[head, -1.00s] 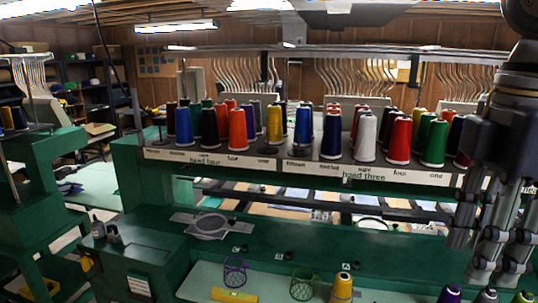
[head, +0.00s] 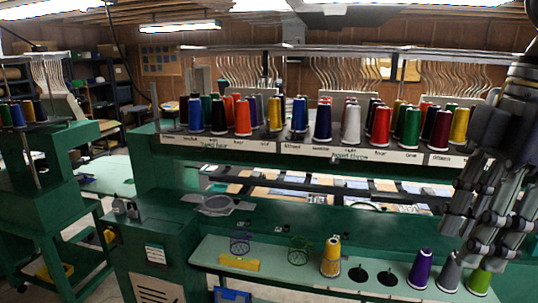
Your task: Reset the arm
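My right gripper (head: 482,225) hangs at the right edge of the head view, its grey fingers pointing down. It is in front of the machine, above the right end of the pale green shelf, and I see no thing held in it. Whether its fingers are open or shut is not clear. My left gripper is not in view. On the shelf (head: 215,249) stand a yellow cone (head: 331,257), a purple cone (head: 420,270), a grey cone (head: 449,272) and a green cone (head: 480,279) under the gripper.
A thread rack with many coloured cones, such as a white one (head: 351,125), runs along the green machine. A purple wire basket (head: 240,243), a green wire basket (head: 299,251) and a yellow block (head: 239,264) lie on the shelf. Two black holders (head: 358,274) stand empty.

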